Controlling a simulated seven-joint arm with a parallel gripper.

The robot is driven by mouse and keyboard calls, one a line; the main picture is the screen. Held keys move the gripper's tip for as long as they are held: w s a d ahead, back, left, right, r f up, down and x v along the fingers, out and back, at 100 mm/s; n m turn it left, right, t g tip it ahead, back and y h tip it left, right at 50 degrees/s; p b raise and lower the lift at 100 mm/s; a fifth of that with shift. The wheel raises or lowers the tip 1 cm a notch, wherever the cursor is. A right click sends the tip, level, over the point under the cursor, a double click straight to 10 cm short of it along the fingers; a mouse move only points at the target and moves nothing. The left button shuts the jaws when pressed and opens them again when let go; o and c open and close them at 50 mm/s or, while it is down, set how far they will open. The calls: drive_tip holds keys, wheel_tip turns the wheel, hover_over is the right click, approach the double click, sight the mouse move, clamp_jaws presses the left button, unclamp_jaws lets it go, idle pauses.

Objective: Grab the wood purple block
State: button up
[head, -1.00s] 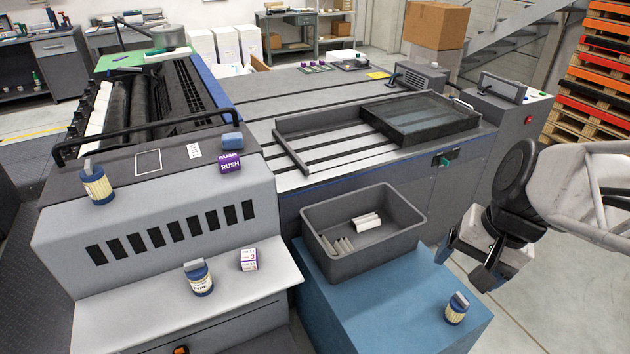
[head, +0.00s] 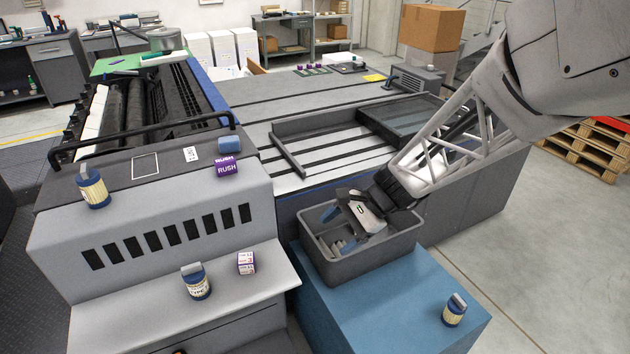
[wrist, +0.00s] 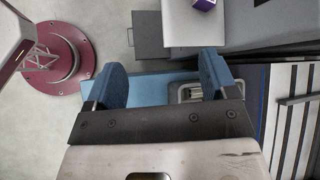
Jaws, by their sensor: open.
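A purple block marked RUSH (head: 227,168) sits on the upper front edge of the grey machine, in front of a small blue object (head: 229,145). A white and purple printed cube (head: 246,263) sits on the lower light shelf. My gripper (head: 338,228) is over the grey bin, to the right of both, with its blue fingers apart and nothing seen between them. The wrist view shows the open fingers (wrist: 163,76) and a purple object (wrist: 205,4) cut off at the top edge; I cannot tell which one it is.
The grey bin (head: 345,272) stands on a blue stand (head: 400,310); its contents are mostly hidden. A black rail (head: 150,141) crosses behind the RUSH block.

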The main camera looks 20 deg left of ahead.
drive_tip(key=w+a+f+m+g+y, duration=0.1)
drive_tip(key=w+a+f+m+y, duration=0.1)
drive_tip(key=a+f, duration=0.55)
drive_tip(key=m+g+y, duration=0.1)
drive_tip(key=m+y, duration=0.1)
drive_tip(key=m, duration=0.2)
approach(250, 258)
drive_tip(key=x, duration=0.3)
drive_tip(key=shift+s+a+r, duration=0.15)
drive_tip(key=shift+s+a, duration=0.05)
drive_tip(key=shift+a, duration=0.15)
drive_tip(key=shift+a, duration=0.1)
drive_tip(key=shift+x, duration=1.25)
drive_tip(key=shift+f+x, duration=0.15)
drive_tip(key=shift+x, duration=1.1)
drive_tip(key=shift+f+x, duration=0.15)
drive_tip(key=shift+x, duration=1.15)
drive_tip(key=shift+w, duration=0.1)
drive_tip(key=c, duration=1)
